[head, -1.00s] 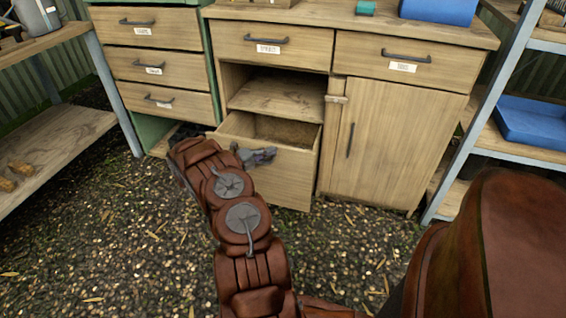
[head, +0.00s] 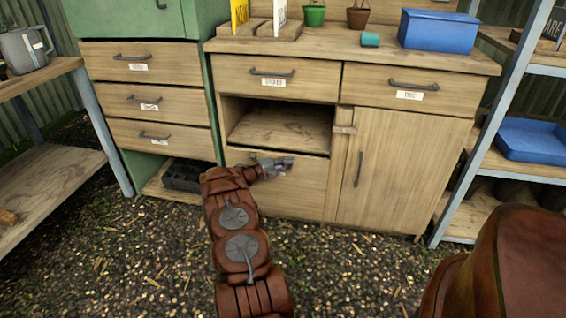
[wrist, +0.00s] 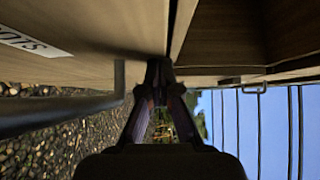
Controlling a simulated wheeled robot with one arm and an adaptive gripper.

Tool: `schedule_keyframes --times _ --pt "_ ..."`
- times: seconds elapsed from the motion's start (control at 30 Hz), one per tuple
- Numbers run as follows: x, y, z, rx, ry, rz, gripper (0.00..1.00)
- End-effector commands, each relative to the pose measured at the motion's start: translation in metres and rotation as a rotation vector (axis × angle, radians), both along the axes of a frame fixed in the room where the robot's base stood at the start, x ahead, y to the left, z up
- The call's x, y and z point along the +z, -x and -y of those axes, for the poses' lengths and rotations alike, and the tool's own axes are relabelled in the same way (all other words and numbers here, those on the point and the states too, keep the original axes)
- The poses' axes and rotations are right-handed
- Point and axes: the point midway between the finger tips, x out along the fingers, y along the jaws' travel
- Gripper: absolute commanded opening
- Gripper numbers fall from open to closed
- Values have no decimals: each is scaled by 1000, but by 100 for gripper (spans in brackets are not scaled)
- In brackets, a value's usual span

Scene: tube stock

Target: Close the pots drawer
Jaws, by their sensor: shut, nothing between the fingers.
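The pots drawer (head: 304,196) is the low wooden drawer under the open shelf of the middle cabinet. In the head view its front looks flush with the cabinet, or very nearly so. My gripper (head: 286,164) is shut and empty at the upper part of the drawer front, covering some of its handle and label. In the wrist view the shut fingers (wrist: 158,78) are by the drawer's top edge, and I cannot tell whether they touch it. The drawer front (wrist: 105,28), its label (wrist: 30,40) and its dark handle (wrist: 65,112) fill the left side there.
The open shelf (head: 280,128) above the drawer is empty. A cupboard door (head: 395,165) is to its right and a three-drawer unit (head: 150,98) to its left, all shut. A dark tray (head: 182,176) sits low at left. The gravel floor in front is clear.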

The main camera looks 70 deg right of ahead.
Motion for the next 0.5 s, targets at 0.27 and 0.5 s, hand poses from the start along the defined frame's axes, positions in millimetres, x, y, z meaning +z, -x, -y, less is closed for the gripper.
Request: schedule_keyframes --times 0.27,0.5 --pt "3 -1 9 18 2 8 0" --pt "3 -1 7 17 0 11 0"
